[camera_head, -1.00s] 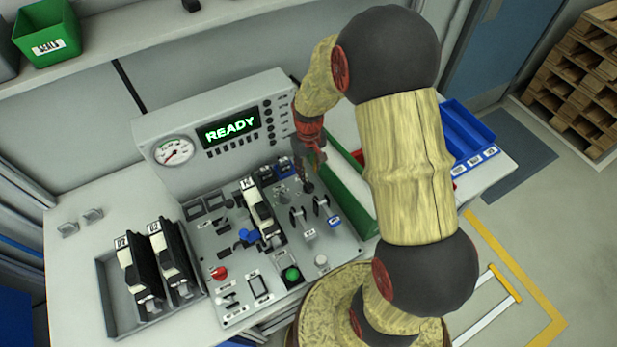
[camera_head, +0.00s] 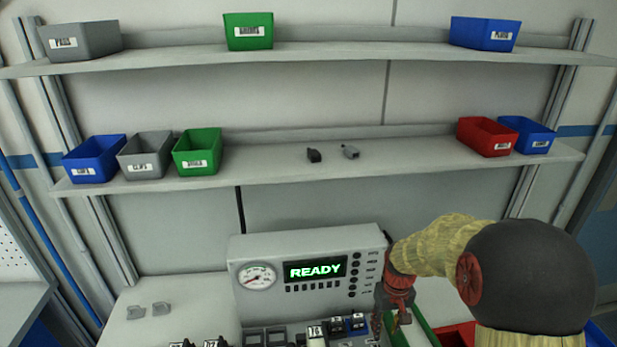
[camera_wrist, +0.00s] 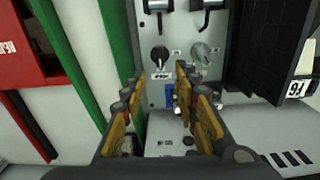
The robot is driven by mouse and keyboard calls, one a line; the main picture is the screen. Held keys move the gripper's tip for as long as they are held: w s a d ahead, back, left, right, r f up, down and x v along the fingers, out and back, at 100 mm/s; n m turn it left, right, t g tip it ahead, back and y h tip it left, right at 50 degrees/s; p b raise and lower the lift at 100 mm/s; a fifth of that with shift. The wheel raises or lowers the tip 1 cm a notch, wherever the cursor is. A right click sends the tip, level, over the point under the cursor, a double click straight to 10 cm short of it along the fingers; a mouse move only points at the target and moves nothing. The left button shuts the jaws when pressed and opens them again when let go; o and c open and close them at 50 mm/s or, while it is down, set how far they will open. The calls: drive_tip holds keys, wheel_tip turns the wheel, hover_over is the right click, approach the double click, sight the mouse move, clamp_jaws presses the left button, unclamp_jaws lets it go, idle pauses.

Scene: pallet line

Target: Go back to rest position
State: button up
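My gripper (camera_head: 391,318) is at the right end of the control console (camera_head: 306,247), in front of its panel, pointing down. In the wrist view my gripper (camera_wrist: 160,112) has its two pairs of yellow-brown fingers apart with nothing between them. Below the fingers are the grey panel, a black knob (camera_wrist: 159,55), a grey knob (camera_wrist: 202,52) and a small blue part. The console display (camera_head: 315,270) reads READY. Most of the panel is cut off at the bottom of the head view.
Two wall shelves (camera_head: 330,177) hold labelled bins, including a red bin (camera_head: 487,136) and a green bin (camera_head: 198,151). Two small dark and grey parts lie mid-shelf. A black module (camera_wrist: 268,48) stands close right of my fingers, a green bin wall (camera_wrist: 118,60) to the left.

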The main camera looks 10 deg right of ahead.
drive_tip(key=s+a+r+t+b, duration=0.2)
drive_tip(key=s+a+r, duration=0.3)
drive_tip(key=s+r, duration=0.4)
drive_tip(key=s+a+r+t+b, duration=0.3)
drive_tip(key=s+a+r+b, duration=0.1)
drive_tip(key=s+r, duration=0.6)
drive_tip(key=shift+s+a+r+t, duration=0.15)
drive_tip(key=shift+s+a+t, duration=0.15)
drive_tip(key=shift+a, duration=0.1)
